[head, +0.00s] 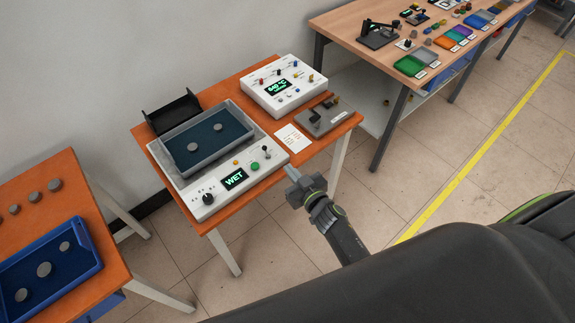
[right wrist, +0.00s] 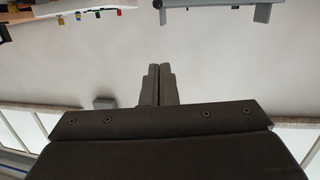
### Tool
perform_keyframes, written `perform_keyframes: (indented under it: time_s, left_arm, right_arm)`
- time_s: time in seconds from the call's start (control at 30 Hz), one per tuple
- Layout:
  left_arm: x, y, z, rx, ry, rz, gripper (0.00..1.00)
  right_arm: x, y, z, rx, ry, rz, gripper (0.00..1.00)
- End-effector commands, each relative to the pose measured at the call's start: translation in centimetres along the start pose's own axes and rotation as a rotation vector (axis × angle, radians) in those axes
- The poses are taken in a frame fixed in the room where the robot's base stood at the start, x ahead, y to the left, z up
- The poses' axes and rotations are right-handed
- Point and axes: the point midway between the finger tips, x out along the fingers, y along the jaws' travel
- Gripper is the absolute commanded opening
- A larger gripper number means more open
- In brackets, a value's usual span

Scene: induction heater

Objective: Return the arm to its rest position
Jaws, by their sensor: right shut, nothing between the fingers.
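In the right wrist view the two closed fingers (right wrist: 158,85) point away against a pale background. My left gripper is not in view.
A white panel reading WET (head: 235,179), a grey tray (head: 167,161) with two discs and a second white panel (head: 283,86) stand on the orange table. A blue tray (head: 88,273) is on another table at left. A wooden bench (head: 340,25) stands behind right. Floor (head: 400,190) right of the gripper is clear.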

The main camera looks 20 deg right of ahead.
Motion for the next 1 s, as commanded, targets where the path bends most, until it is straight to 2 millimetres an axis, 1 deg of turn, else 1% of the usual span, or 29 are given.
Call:
perform_keyframes:
  time_s: [0.1, 0.17, 0.53, 0.57, 0.63, 0.67, 0.77, 0.8, 0.87, 0.9, 0.97, 1.0]
  left_arm:
    - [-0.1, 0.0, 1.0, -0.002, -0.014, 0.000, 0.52]
    - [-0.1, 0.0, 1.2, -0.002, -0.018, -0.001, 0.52]
    - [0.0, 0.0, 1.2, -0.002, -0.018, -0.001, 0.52]
    - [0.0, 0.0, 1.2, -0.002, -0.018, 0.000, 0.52]
    - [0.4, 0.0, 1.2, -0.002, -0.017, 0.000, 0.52]
    - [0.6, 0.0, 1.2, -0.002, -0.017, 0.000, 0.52]
    - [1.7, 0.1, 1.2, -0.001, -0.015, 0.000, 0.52]
    - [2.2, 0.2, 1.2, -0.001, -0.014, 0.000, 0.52]
    - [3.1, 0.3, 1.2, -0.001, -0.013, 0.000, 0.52]
    - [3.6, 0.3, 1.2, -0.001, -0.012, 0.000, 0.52]
    - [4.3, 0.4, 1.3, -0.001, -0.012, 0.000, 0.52]
    - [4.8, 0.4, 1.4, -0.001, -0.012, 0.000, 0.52]
  right_arm:
    - [0.0, 0.0, 0.0, 0.001, 0.001, 0.000, 0.00]
    - [0.0, 0.0, 0.0, 0.001, 0.001, 0.000, 0.00]
    - [0.0, 0.0, 0.1, 0.001, -0.001, 0.000, 0.00]
    - [-0.1, 0.0, 0.3, 0.001, -0.005, 0.002, 0.00]
    - [-0.4, 0.2, 1.7, 0.006, -0.028, 0.011, 0.00]
    - [-0.6, 0.4, 2.7, 0.008, -0.046, 0.018, 0.00]
    - [-2.1, 1.1, 7.7, 0.018, -0.141, 0.055, 0.00]
    - [-3.1, 1.5, 10.3, 0.023, -0.193, 0.074, 0.00]
    - [-4.9, 2.1, 14.6, 0.031, -0.282, 0.104, 0.00]
    - [-6.3, 2.5, 17.4, 0.034, -0.345, 0.123, 0.00]
    - [-8.6, 2.9, 21.4, 0.042, -0.438, 0.148, 0.00]
    - [-10.2, 3.1, 24.0, 0.046, -0.501, 0.164, 0.00]
